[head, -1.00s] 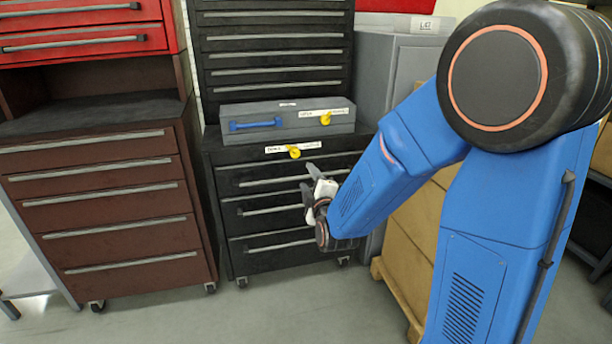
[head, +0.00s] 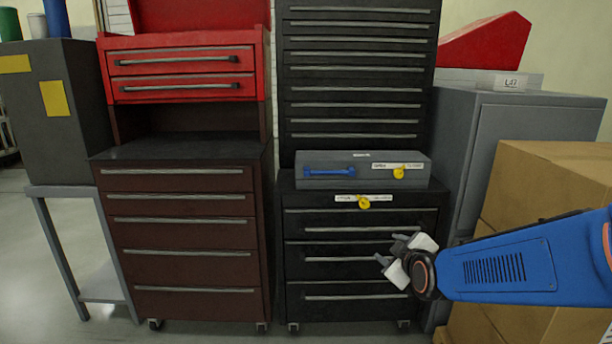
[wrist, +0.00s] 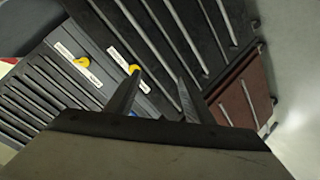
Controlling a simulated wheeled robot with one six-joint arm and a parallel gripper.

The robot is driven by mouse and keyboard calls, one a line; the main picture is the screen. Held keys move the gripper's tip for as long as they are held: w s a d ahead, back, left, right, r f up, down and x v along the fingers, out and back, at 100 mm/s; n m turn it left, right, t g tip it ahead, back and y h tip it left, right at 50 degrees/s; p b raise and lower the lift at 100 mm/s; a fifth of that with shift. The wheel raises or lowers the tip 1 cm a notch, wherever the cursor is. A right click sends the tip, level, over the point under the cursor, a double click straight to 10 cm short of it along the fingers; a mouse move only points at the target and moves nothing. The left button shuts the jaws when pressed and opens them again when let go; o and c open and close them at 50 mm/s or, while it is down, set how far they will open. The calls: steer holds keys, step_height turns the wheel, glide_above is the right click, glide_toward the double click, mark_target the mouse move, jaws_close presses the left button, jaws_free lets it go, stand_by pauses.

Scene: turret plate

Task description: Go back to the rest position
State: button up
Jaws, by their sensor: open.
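My gripper (head: 389,262) is in front of the drawers of the black rolling cabinet (head: 362,272), at the right in the head view. Its two fingers are apart with nothing between them. In the wrist view the open fingers of my gripper (wrist: 155,97) point toward the cabinet fronts, which look tilted. My blue arm comes in from the right edge of the head view.
A grey case (head: 362,181) with a blue handle lies on the black cabinet. A brown drawer cabinet (head: 185,245) stands left, cardboard boxes (head: 550,195) right. A grey cabinet (head: 545,125) stands behind the boxes.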

steer(key=s+d+m+g, duration=0.2)
steer(key=s+m, duration=0.1)
steer(key=s, duration=0.7)
steer(key=s+d+m+g, duration=0.1)
steer(key=s+m+g, duration=0.2)
steer(key=s, duration=0.7)
steer(key=s+d+m+g+h, duration=0.1)
steer(key=s+d+m+g, duration=0.1)
steer(key=s, duration=0.8)
steer(key=shift+s+d+f+m+g, duration=0.35)
steer(key=shift+m+g, duration=0.35)
steer(key=shift+m, duration=0.2)
